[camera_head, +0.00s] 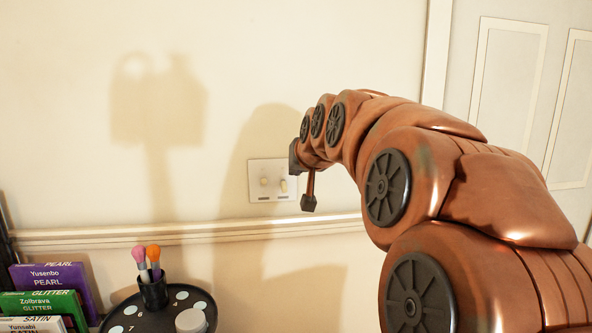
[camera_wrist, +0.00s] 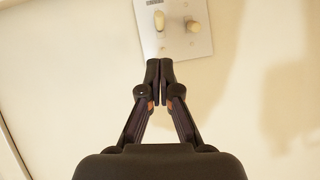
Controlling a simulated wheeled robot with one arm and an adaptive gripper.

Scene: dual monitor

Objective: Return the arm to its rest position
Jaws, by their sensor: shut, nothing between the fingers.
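My copper-coloured arm reaches from the lower right toward the wall in the head view. My gripper (camera_wrist: 160,68) is shut and empty in the wrist view, its two dark fingertips together. In the head view only a small part of the gripper (camera_head: 308,203) shows below the arm's end. A white switch plate (camera_head: 284,168) with two knob-like switches is on the wall just beyond the gripper. The switch plate (camera_wrist: 197,42) also shows in the wrist view, past the fingertips. I cannot tell whether the fingertips touch it.
A wall rail (camera_head: 190,231) runs below the switch plate. A round black tray (camera_head: 120,318) at the bottom holds a black cup (camera_head: 153,290) with brushes. Several boxes, one purple (camera_head: 85,282), stand at lower left. A white panelled door (camera_head: 510,60) is at right.

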